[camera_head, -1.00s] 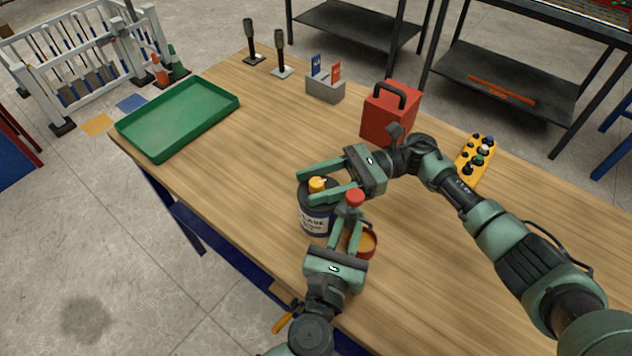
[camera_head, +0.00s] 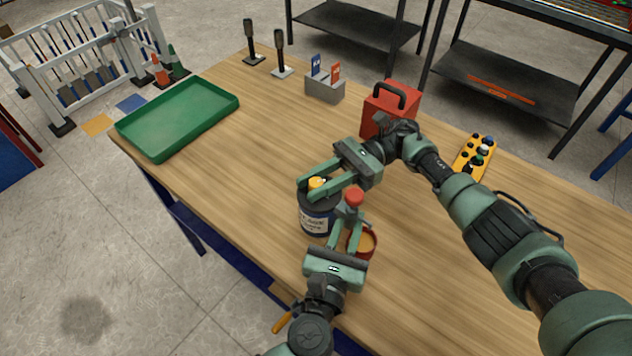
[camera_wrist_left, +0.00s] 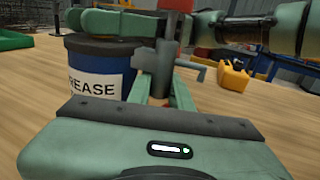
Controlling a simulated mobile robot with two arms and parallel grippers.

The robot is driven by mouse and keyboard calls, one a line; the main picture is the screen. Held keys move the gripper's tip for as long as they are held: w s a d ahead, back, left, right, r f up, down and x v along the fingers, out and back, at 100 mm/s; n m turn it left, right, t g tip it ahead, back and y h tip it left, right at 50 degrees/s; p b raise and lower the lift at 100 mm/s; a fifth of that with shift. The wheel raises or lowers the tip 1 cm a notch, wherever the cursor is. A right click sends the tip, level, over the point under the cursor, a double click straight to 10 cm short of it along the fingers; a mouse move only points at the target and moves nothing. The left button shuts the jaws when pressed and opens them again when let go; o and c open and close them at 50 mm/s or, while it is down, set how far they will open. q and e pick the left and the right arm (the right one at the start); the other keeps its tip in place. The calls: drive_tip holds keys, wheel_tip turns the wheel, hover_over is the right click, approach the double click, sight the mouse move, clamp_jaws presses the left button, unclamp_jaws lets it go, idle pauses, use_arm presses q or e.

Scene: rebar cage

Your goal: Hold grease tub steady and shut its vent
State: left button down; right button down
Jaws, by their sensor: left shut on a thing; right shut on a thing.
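The dark grease tub (camera_head: 315,222) with a white label stands upright on the table; its label shows in the left wrist view (camera_wrist_left: 98,86). A yellow vent cap (camera_head: 317,183) is on its lid. My right gripper (camera_head: 318,187) reaches over the lid from the right and is shut on the yellow cap, which its fingers partly hide. My left gripper (camera_head: 352,220) is beside the tub, shut on a red-topped post (camera_head: 355,196).
A red-rimmed bowl (camera_head: 372,243) sits close to my left gripper. A red box (camera_head: 391,112), yellow button block (camera_head: 474,157), grey holder (camera_head: 325,90) and green tray (camera_head: 178,118) stand farther off. The table's middle left is clear.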

sight(316, 182)
idle(0.4)
drive_tip(key=c, duration=1.1)
unclamp_jaws()
drive_tip(key=shift+c, duration=0.2)
wheel_tip(316, 182, up, 10)
